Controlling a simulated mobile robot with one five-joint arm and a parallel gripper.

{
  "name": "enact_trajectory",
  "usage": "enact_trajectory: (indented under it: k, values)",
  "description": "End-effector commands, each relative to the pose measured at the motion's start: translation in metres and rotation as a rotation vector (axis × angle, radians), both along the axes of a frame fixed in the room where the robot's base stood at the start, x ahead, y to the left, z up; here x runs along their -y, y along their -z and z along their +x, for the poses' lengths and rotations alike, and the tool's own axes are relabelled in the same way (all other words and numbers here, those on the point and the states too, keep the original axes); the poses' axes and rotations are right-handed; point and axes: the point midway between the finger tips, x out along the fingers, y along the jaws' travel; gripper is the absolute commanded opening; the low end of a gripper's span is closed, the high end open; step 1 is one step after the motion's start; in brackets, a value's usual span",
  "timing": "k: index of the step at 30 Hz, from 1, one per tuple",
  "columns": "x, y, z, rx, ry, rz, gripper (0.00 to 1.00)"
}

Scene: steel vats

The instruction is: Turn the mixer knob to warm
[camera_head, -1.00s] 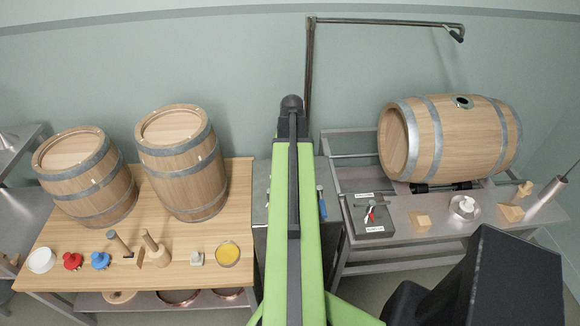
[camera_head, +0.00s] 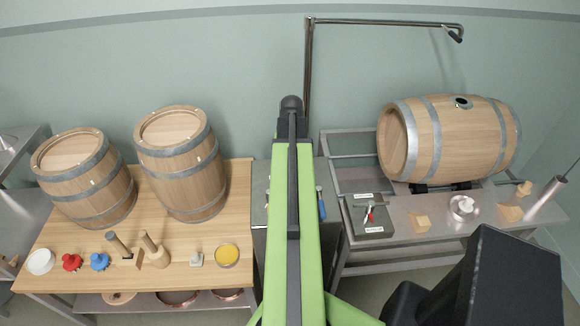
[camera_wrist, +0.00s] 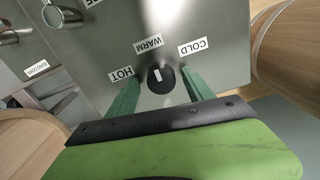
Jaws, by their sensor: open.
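The mixer knob (camera_wrist: 160,84) is black and round with a short white mark, on a steel panel (camera_wrist: 110,35) in the wrist view. Around its upper side sit the labels HOT (camera_wrist: 121,73), WARM (camera_wrist: 148,45) and COLD (camera_wrist: 192,47). The white mark points roughly up the picture, toward the WARM side; its exact angle is hard to tell. My gripper (camera_wrist: 161,76) is open, with one green finger on each side of the knob. I cannot tell whether the fingers touch it. In the head view my own arm hides the knob and gripper.
Two upright barrels (camera_head: 182,165) stand on the wooden table (camera_head: 55,260) at left, with small tools along its front. A lying barrel (camera_head: 455,138) rests on the steel bench (camera_head: 400,222) at right. A grey cabinet (camera_head: 260,195) shows beside my arm.

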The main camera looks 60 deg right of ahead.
Motion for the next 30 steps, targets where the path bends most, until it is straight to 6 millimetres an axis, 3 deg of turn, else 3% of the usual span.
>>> enact_trajectory:
  k: [8, 24, 30]
  values:
    - [-0.001, -0.031, 0.0, 0.0, 0.0, 0.001, 0.61]
    - [0.0, -0.154, -0.001, 0.0, 0.0, -0.001, 0.61]
    - [0.0, -0.176, -0.002, 0.0, 0.0, -0.001, 0.61]
